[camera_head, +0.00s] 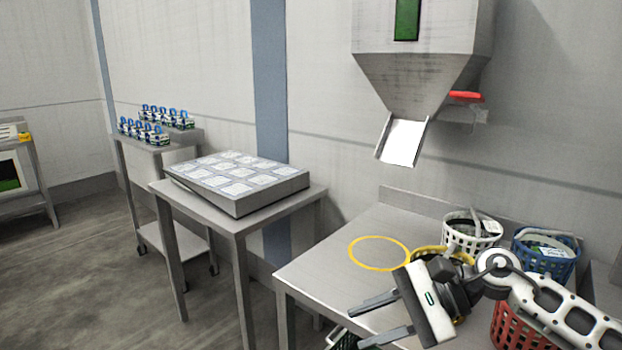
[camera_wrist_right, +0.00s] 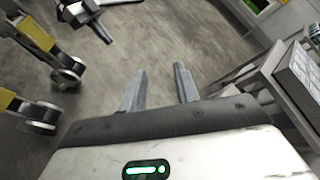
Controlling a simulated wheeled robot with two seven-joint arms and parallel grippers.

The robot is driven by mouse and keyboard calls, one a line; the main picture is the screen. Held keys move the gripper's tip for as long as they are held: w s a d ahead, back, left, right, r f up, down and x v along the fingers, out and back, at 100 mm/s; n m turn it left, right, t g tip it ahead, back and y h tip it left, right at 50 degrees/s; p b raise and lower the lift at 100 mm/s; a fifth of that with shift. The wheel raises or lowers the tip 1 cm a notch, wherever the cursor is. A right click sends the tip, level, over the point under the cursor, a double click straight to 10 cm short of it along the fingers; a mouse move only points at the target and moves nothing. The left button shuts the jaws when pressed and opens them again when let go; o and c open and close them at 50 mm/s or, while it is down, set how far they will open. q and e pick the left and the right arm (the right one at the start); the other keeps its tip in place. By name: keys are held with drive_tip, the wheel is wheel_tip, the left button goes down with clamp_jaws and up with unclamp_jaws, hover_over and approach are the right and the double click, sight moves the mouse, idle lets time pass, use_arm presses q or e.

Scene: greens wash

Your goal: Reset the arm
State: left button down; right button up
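My right gripper (camera_head: 366,324) reaches in from the right in the head view, above the front part of the steel table (camera_head: 322,268). Its two fingers are spread apart with nothing between them. In the right wrist view the same right gripper (camera_wrist_right: 160,88) shows its fingers apart over bare floor. My left gripper (camera_wrist_right: 92,12) shows small at the top left of the right wrist view, over the floor; its finger gap is too unclear to judge. The left gripper does not appear in the head view.
A yellow ring (camera_head: 379,253) is marked on the table. White (camera_head: 471,232), blue (camera_head: 545,254) and red (camera_head: 508,325) baskets stand at the right, close to my right arm. A hopper with a chute (camera_head: 402,139) hangs above. A tray block (camera_head: 240,182) sits on another table.

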drive_tip(key=s+a+r+m+t+y, duration=0.25)
drive_tip(key=a+m+t+y, duration=0.45)
drive_tip(key=m, duration=1.2)
drive_tip(key=s+d+f+m+t+h, duration=0.1)
drive_tip(key=d+f+m+t+h, duration=0.3)
drive_tip(key=m, duration=0.8)
drive_tip(key=s+d+f+m+t+h, duration=0.1)
drive_tip(key=d+f+m+t+h, duration=0.2)
drive_tip(key=f+m+t+h, duration=0.7)
drive_tip(key=s+d+f+m+g+h, duration=0.1)
drive_tip(key=s+f+m+g, duration=0.3)
drive_tip(key=m, duration=0.5)
drive_tip(key=s+d+f+m+g+h, duration=0.1)
drive_tip(key=s+d+f+m+g, duration=0.2)
drive_tip(key=m, duration=0.6)
drive_tip(key=s+f+g, duration=0.2)
drive_tip(key=s+g, duration=0.1)
drive_tip(key=s, duration=0.1)
drive_tip(key=shift+s+d+f, duration=0.2)
drive_tip(key=shift+s+d, duration=0.1)
drive_tip(key=shift+s, duration=0.05)
drive_tip(key=shift+d, duration=0.1)
